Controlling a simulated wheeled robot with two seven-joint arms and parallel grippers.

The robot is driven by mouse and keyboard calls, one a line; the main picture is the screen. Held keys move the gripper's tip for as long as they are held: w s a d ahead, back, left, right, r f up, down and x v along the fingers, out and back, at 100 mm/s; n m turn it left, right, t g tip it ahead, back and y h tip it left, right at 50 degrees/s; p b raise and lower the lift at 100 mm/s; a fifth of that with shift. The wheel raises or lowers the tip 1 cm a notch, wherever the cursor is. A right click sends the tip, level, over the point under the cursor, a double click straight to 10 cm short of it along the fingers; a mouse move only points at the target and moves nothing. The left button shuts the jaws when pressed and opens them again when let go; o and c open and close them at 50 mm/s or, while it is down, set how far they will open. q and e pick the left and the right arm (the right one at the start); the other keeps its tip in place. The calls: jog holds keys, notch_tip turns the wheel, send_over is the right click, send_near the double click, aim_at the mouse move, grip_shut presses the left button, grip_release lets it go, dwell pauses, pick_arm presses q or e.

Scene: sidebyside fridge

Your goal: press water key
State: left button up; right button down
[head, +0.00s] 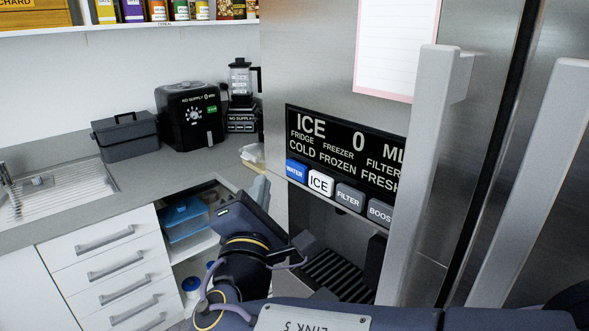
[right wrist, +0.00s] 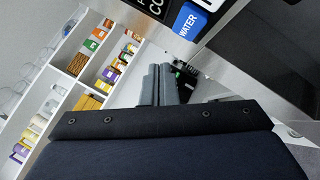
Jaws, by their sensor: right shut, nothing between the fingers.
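The blue WATER key (head: 296,170) is the leftmost key in the row under the black display of the steel fridge. It also shows at the top of the right wrist view (right wrist: 190,21). My right gripper (head: 261,181) is to the left of the key and slightly lower in the head view, with a gap between them. In the right wrist view its two grey fingers (right wrist: 158,72) are together and empty, below and left of the key. My left gripper is not in view.
The white ICE key (head: 320,184), FILTER key (head: 349,196) and BOOST key (head: 380,211) sit right of WATER. The dispenser recess (head: 335,250) is below them. A large fridge handle (head: 428,170) stands out at right. A counter (head: 150,172) with appliances is at left.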

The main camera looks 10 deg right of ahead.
aim_at(286, 163)
jog(key=shift+w+d+b, duration=0.25)
jog(key=shift+w+d, duration=0.35)
jog(key=shift+d, duration=0.2)
jog(key=shift+w+d+b, duration=0.25)
jog(key=shift+w+d, duration=0.3)
jog(key=shift+d, duration=0.25)
dwell(0.9)
jog(key=shift+w+d+b, duration=0.25)
jog(key=shift+d+b, duration=0.1)
